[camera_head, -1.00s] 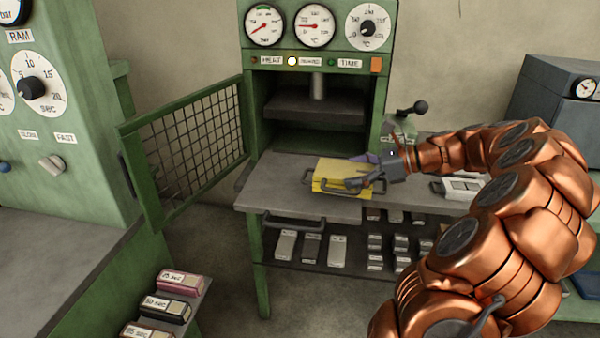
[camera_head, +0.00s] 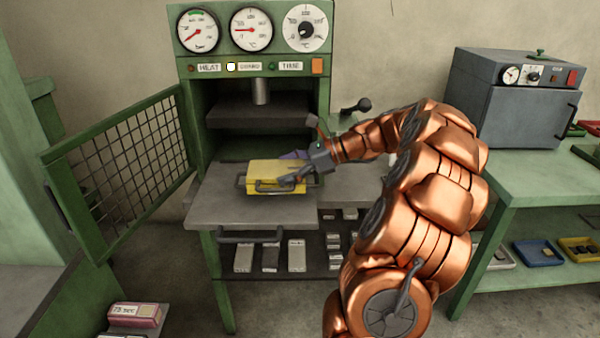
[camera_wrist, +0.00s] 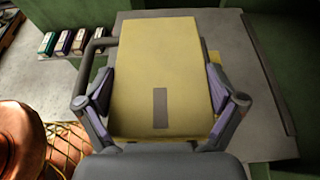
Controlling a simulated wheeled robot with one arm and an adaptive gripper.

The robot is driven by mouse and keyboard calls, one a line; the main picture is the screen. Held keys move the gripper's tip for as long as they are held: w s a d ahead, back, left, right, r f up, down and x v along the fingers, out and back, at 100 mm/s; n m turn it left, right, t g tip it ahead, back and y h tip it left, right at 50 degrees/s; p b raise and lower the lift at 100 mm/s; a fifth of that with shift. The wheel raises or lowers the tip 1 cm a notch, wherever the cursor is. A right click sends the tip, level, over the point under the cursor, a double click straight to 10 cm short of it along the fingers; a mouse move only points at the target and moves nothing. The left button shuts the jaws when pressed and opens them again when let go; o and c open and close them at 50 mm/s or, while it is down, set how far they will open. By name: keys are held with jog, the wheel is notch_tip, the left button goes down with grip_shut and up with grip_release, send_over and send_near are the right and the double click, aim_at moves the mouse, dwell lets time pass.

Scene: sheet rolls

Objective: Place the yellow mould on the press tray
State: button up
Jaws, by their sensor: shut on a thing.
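The yellow mould (camera_head: 268,181), a flat block with dark handles, is over the right part of the grey press tray (camera_head: 215,208), in front of the open press. I cannot tell if it touches the tray. My gripper (camera_head: 292,178) reaches in from the right and is shut on the mould. In the wrist view, the mould (camera_wrist: 160,60) sits between the two fingers of my gripper (camera_wrist: 165,95), one on each side. The grey tray (camera_wrist: 262,80) shows beneath and beyond it.
The press opening (camera_head: 260,142) is behind the tray. Its mesh door (camera_head: 125,165) stands open at left. Several grey blocks (camera_head: 270,256) lie on the shelf below. A grey oven (camera_head: 515,105) stands on a green bench at right.

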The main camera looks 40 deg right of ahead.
aim_at(302, 160)
jog(key=w, duration=0.2)
jog(key=w+a, duration=0.1)
jog(key=w, duration=0.1)
jog(key=w+a, duration=0.1)
jog(key=w, duration=0.1)
jog(key=shift+w+a+f, duration=0.2)
jog(key=shift+w, duration=0.2)
jog(key=shift+f, duration=1.8)
jog(key=o, duration=1.5)
jog(key=shift+f, duration=0.15)
jog(key=shift+c, duration=0.2)
jog(key=v, duration=1.2)
